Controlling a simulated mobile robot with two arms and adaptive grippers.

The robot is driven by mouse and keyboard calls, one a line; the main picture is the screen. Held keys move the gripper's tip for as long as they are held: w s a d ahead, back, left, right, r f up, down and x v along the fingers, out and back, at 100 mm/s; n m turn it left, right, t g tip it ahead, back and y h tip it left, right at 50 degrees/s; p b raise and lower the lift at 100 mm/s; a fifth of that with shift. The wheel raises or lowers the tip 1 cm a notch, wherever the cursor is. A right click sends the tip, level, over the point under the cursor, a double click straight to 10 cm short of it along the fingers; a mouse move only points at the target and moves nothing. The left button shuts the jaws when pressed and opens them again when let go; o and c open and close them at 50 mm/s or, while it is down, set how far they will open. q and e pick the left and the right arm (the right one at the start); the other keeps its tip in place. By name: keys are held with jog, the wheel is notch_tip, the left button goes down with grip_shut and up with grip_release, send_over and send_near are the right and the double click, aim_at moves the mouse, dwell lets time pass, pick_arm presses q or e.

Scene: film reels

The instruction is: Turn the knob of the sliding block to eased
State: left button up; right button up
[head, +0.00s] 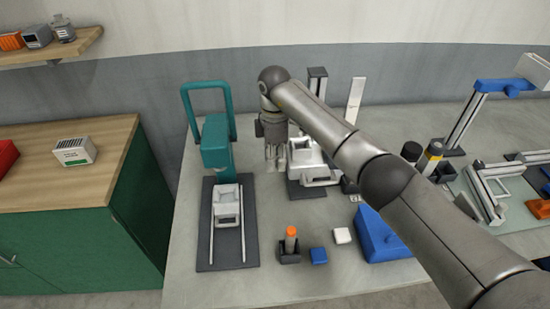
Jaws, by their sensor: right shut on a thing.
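My right gripper (276,165) points down with its fingers close together, at the left side of a white block (312,170) on a dark base plate (308,191). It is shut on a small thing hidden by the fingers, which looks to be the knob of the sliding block. The knob's setting and any marking cannot be read. My right arm covers part of the white block and what lies behind it. My left gripper is not in view.
A teal press-like stand (216,145) and a dark plate with white rails (203,255) are to the left.

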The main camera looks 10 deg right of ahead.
jog(key=o, duration=1)
jog(key=r, duration=1.2)
jog(key=shift+w, duration=0.2)
